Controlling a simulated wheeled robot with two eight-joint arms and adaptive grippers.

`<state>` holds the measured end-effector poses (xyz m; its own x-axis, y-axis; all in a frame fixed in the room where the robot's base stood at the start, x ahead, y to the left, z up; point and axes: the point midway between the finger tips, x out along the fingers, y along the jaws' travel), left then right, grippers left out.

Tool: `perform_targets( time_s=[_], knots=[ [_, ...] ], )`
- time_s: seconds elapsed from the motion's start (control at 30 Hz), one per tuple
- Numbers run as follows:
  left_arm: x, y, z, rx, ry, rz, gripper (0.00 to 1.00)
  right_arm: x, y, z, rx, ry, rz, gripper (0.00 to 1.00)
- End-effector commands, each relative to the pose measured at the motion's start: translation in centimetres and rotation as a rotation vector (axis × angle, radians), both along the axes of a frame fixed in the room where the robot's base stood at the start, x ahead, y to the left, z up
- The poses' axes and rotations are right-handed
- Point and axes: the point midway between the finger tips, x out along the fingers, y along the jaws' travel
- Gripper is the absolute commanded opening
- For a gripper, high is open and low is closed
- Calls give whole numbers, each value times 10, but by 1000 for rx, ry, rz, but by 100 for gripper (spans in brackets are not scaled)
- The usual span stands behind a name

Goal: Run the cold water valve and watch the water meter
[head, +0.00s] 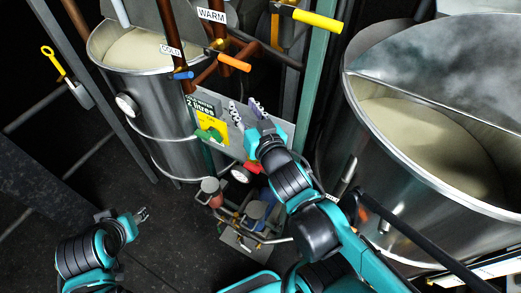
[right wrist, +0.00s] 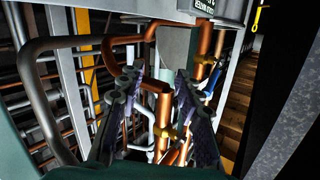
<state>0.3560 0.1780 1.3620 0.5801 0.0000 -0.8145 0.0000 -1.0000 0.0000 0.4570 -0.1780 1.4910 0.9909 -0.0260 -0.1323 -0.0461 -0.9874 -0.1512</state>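The COLD label (head: 171,51) hangs on a copper pipe beside the left steel vat, and a small blue handle (head: 182,76) sits just below it. A blue handle also shows right of the fingers in the right wrist view (right wrist: 209,85). My right gripper (head: 246,110) is open and empty, right of the meter and below the pipes. My left gripper (head: 142,214) is low at the left, away from the valves; its finger opening is unclear.
Orange handles (head: 234,62) stand near the WARM label (head: 211,14). A green handle (head: 208,134) lies below the meter. A large steaming vat (head: 440,130) fills the right side. Copper pipes (right wrist: 163,110) crowd the space ahead of my right gripper. Floor (head: 170,250) is clear near my left gripper.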

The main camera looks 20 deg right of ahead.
Motion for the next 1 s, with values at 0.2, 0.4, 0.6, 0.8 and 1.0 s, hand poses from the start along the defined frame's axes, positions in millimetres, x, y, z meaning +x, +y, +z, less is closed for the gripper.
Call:
perform_targets(
  time_s=[0.2, 0.4, 0.6, 0.8, 1.0],
  knots=[
    [0, 0, 0, 0, 0, 0, 43, -13, -16, -40, -44, 215, -50, 35],
    [0, 0, 0, 0, 0, 0, 43, -34, -20, -75, -76, 417, -45, 35],
    [0, 0, -3, 0, 0, 0, 43, -52, -17, -99, -95, 552, -16, 35],
    [0, 0, -4, 0, 0, 0, 43, -61, -14, -108, -103, 608, 2, 35],
    [0, 0, -4, 0, 0, 0, 43, -62, -14, -109, -104, 613, 4, 35]
  ],
)
